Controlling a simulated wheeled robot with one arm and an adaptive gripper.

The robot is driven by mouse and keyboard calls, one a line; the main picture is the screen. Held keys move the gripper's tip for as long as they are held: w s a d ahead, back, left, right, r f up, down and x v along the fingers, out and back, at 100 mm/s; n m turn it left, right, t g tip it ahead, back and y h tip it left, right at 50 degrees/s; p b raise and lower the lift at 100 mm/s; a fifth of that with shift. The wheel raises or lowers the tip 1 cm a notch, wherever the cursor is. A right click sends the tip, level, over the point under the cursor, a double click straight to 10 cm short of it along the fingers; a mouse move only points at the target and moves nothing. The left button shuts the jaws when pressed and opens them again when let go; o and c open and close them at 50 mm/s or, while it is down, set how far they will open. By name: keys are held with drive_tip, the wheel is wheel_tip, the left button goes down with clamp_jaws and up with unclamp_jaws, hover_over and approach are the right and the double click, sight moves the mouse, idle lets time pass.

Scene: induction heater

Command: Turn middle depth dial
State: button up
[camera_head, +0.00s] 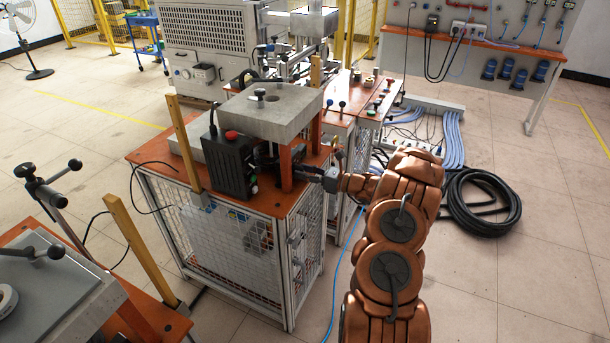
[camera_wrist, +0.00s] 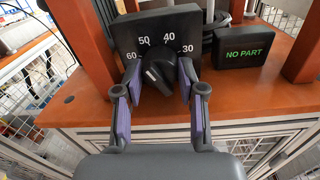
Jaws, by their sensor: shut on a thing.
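The black depth dial (camera_wrist: 163,73) sits on a dark panel marked 60, 50, 40 and 30 in the wrist view. A short pale mark shows on the knob's left part; its exact reading is hard to tell. My gripper (camera_wrist: 160,68) has its two purple-padded fingers on either side of the knob and is shut on it. In the head view my gripper (camera_head: 330,180) reaches the front right corner of the orange-topped machine (camera_head: 258,203). The dial cannot be made out there.
A black box reading NO PART (camera_wrist: 241,45) stands right of the dial panel. Orange posts flank both. A black control box with a red button (camera_head: 230,160) stands on the same machine. A coiled black hose (camera_head: 480,205) lies on the floor at right.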

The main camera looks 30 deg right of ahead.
drive_tip(key=shift+a+f+n+b, duration=0.15)
drive_tip(key=shift+n+b, duration=1.05)
drive_tip(key=shift+b, duration=1.25)
drive_tip(key=n+b, duration=0.2)
drive_tip(key=b, duration=0.1)
drive_tip(key=shift+f, duration=0.1)
drive_tip(key=shift+b, duration=0.5)
drive_tip(key=shift+r+n+b, duration=0.2)
drive_tip(key=shift+n+b, duration=1.2)
drive_tip(key=shift+b, duration=0.4)
drive_tip(key=o, duration=1.1)
drive_tip(key=shift+s, duration=0.15)
